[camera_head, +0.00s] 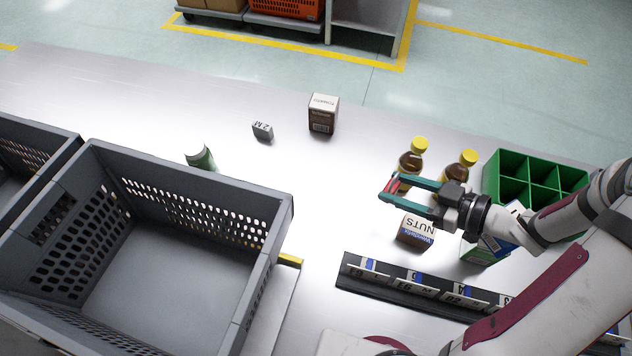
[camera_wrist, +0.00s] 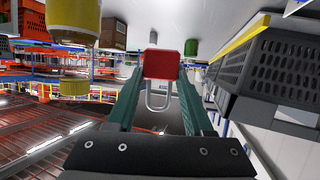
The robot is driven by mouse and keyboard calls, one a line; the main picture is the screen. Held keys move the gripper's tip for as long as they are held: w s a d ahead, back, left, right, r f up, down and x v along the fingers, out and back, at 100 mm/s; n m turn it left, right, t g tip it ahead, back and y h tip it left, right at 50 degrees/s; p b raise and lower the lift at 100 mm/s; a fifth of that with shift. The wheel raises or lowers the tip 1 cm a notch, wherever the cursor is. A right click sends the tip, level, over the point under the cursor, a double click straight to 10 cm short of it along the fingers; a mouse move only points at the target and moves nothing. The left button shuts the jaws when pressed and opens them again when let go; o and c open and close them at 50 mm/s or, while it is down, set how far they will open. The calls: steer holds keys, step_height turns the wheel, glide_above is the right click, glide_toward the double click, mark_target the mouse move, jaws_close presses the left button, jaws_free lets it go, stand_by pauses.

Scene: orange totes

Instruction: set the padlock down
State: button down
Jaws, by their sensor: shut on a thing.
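My gripper (camera_head: 391,189) is shut on the red padlock (camera_head: 393,183) in the head view, holding it between the teal fingertips. The padlock looks held above the table, in front of the bottles and above and left of the NUTS box. In the wrist view the padlock's red body (camera_wrist: 161,64) sits between the fingertips, with its grey shackle pointing back toward my palm. The padlock is mostly hidden by the fingers in the head view.
Two yellow-capped bottles (camera_head: 410,165) and a NUTS box (camera_head: 415,232) stand close by. A green divided bin (camera_head: 520,165) is right, a black label rail (camera_head: 420,287) in front, a large grey crate (camera_head: 190,185) left. The table (camera_head: 320,190) is clear between crate and gripper.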

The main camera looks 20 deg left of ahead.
steer(key=w+a+n+g, duration=0.3)
steer(key=a+n+g, duration=0.1)
steer(key=a, duration=1.1)
steer(key=shift+y, duration=0.4)
steer(key=s+a+f, duration=0.1)
steer(key=a+f, duration=0.1)
steer(key=a, duration=0.1)
steer(key=a+f, duration=0.2)
steer(key=a, duration=0.1)
steer(key=s+a+f, duration=0.1)
steer(key=a+f, duration=0.1)
steer(key=a, duration=0.2)
steer(key=shift+s+f, duration=0.2)
steer(key=shift+s, duration=0.15)
steer(key=shift+a+f, duration=0.15)
steer(key=shift+f, duration=0.9)
steer(key=shift+a+f, duration=0.1)
steer(key=shift+f, duration=0.95)
steer(key=shift+f, duration=0.1)
steer(key=shift+c, duration=1.4)
jaws_free()
steer(key=v, duration=1.2)
steer(key=shift+w, duration=0.15)
